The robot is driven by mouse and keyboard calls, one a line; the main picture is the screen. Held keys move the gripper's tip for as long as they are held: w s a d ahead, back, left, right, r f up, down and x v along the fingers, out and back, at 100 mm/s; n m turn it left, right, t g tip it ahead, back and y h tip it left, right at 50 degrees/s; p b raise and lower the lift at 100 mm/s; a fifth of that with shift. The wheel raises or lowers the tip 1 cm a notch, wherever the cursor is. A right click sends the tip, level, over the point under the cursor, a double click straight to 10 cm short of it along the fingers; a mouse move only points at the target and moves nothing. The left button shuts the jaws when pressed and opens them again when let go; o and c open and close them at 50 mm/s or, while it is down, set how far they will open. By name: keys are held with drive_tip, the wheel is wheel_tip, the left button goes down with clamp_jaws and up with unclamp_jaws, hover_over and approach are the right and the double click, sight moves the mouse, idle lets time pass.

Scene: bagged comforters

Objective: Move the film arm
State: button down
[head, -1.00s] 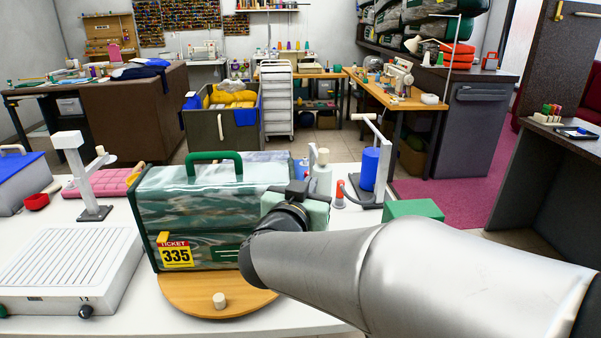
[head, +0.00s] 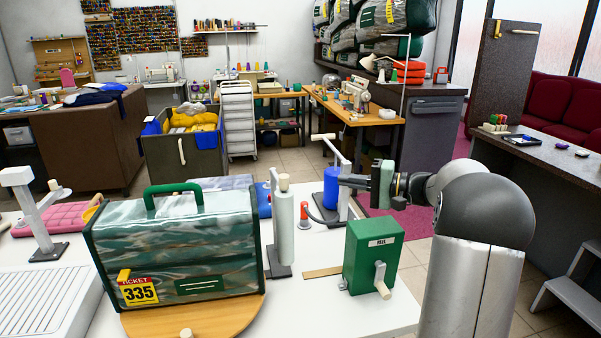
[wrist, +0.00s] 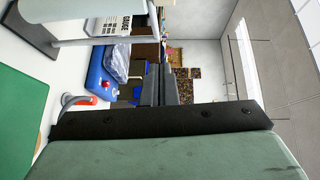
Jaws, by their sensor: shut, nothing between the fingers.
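I cannot tell for sure which part is the film arm. A grey stand with a slanted bar and pale handle (head: 323,137) stands at the table's back right, beside a blue cylinder (head: 331,187). An upright pale film roll (head: 284,230) with a wooden knob stands left of it. My gripper (head: 346,181) is shut and empty, pointing left in front of the stand; whether it touches the post is unclear. In the wrist view its closed fingers (wrist: 160,75) reach away above the table. The green REEL box (head: 373,257) with a crank is below my gripper.
A bagged green comforter (head: 175,250) with ticket 335 sits on a round wooden turntable (head: 235,318). A white post with an arm (head: 30,205) is at left.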

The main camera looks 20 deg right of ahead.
drive_tip(key=w+a+y+p, duration=0.1)
drive_tip(key=w+a+p, duration=0.2)
drive_tip(key=a, duration=0.8)
drive_tip(key=shift+r+p, duration=0.25)
drive_tip(key=shift+p, duration=0.35)
drive_tip(key=shift+w+d+f, duration=0.1)
drive_tip(key=shift+d, duration=0.05)
